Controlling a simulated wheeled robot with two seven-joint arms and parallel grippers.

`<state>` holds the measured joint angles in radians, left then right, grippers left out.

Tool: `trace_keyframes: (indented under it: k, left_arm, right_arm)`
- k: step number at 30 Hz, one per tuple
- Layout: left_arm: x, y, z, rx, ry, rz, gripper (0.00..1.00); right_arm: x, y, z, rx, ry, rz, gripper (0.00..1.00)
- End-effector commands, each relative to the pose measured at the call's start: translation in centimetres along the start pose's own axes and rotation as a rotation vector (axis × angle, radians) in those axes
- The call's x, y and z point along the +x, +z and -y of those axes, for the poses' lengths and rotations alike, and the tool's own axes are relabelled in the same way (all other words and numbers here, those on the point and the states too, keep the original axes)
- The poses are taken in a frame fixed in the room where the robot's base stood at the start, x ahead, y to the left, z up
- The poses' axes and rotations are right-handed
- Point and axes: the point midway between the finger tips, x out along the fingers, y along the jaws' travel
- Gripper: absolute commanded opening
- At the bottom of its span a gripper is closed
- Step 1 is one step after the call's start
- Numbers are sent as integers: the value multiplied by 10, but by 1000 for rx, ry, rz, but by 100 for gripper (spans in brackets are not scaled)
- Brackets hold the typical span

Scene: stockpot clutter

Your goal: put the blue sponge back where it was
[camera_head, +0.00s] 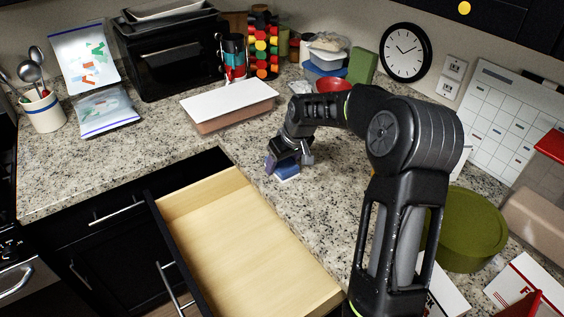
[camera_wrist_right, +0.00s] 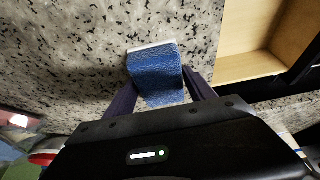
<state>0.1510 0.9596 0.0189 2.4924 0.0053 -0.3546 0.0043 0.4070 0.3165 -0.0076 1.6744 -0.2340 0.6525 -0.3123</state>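The blue sponge (camera_head: 287,170) is at the right gripper on the speckled granite counter, just behind the open drawer. In the right wrist view the sponge (camera_wrist_right: 155,72) shows its blue face and a pale edge, between the two dark fingers. My right gripper (camera_head: 284,162) points down, its fingers (camera_wrist_right: 162,84) against both sides of the sponge, so it looks shut on it. I cannot tell whether the sponge touches the counter. My left gripper is in neither view.
An empty wooden drawer (camera_head: 240,235) stands open in front. A white-lidded container (camera_head: 228,99) lies behind the gripper. A green round pot (camera_head: 469,230) is right of my arm. A black toaster oven (camera_head: 170,55) stands at the back.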

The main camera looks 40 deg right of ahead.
Motion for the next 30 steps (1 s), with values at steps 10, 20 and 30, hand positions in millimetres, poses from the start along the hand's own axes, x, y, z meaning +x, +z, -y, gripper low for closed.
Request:
trace_keyframes:
  k: [10, 20, 30]
  left_arm:
    - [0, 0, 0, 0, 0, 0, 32]
    - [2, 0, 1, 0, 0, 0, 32]
    - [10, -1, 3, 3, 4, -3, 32]
  right_arm:
    - [1, 0, 2, -1, -4, 2, 77]
    - [-24, -2, 1, -1, -1, -2, 77]
    - [-94, -2, 1, -1, 0, -3, 77]
